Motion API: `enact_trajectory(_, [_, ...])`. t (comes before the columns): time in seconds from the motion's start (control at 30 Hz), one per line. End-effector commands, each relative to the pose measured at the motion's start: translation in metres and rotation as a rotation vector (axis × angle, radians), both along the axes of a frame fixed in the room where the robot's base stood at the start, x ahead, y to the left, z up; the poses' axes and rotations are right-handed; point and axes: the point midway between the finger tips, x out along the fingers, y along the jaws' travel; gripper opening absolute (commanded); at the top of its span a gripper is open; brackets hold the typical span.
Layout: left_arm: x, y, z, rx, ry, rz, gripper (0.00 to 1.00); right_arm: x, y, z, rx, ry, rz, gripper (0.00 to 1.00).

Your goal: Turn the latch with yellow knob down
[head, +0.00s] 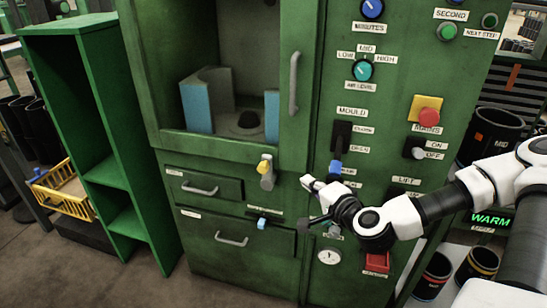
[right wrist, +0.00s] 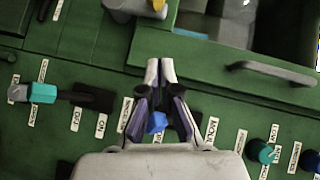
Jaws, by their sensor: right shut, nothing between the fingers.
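The latch (head: 267,180) is a grey metal piece on the green machine front, just below the open chamber. Its yellow knob (head: 264,166) sits at the latch's upper end in the head view. My right gripper (head: 307,184) is shut and empty, to the right of the latch and slightly lower, apart from it. In the right wrist view the shut fingertips (right wrist: 160,70) point toward the top, where the grey latch (right wrist: 133,8) and part of its yellow knob (right wrist: 159,6) show at the edge. My left gripper is not in view.
A blue-tipped mould switch (head: 335,167) sits close to my right gripper; it also shows between the finger bases in the right wrist view (right wrist: 156,122). A vertical door handle (head: 293,84) is above. Drawers with handles (head: 200,188) lie left and below. A red button (head: 377,262) is lower right.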

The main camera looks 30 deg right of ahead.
Motion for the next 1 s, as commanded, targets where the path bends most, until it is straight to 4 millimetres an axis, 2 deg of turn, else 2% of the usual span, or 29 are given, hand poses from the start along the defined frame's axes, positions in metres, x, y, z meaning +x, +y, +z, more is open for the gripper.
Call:
enact_trajectory(0.27, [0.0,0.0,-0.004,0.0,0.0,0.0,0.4,0.002,0.0,-0.004,-0.003,0.002,0.0,0.0])
enact_trajectory(0.47, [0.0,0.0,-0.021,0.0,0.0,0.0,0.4,0.018,-0.002,-0.011,-0.011,0.003,0.003,0.0])
enact_trajectory(0.67, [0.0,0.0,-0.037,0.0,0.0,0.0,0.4,0.05,-0.004,-0.016,-0.013,0.004,0.004,0.0])
enact_trajectory(0.9, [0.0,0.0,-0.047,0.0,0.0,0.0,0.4,0.101,-0.009,-0.024,-0.01,0.003,0.004,0.0])
enact_trajectory(1.0, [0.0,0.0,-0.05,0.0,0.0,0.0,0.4,0.112,0.003,-0.028,-0.01,0.005,0.006,0.0])
